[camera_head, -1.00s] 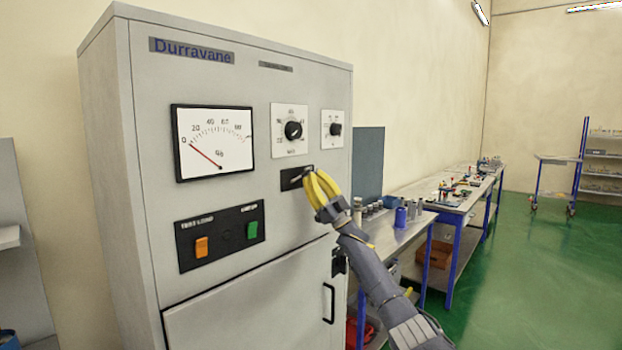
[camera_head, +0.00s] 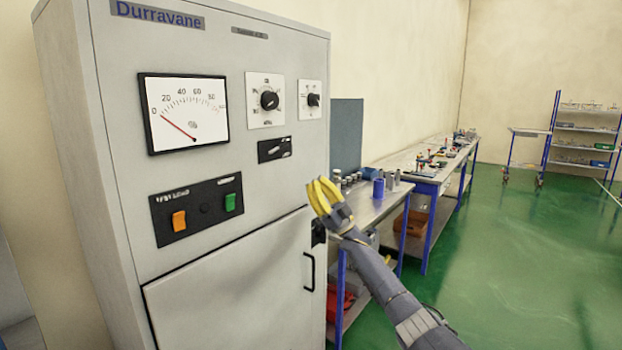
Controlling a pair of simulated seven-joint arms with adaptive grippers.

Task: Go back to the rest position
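My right gripper (camera_head: 322,194), with yellow fingers, is in front of the right edge of the grey Durravane cabinet (camera_head: 225,285). It is apart from the small black switch plate (camera_head: 275,149) and nothing shows between its fingers. The fingers lie close together from this angle, so I cannot tell whether they are open or shut. The cabinet carries a dial gauge (camera_head: 187,112) with its red needle near zero, two black knobs, and a black panel with an orange button (camera_head: 179,220) and a green button (camera_head: 230,202). My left gripper is not in view.
A workbench (camera_head: 372,208) with metal parts and a blue cylinder stands right of the cabinet, and a longer bench (camera_head: 427,172) stretches behind it. A shelf rack (camera_head: 585,146) stands at the far right. The green floor (camera_head: 500,270) on the right is clear.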

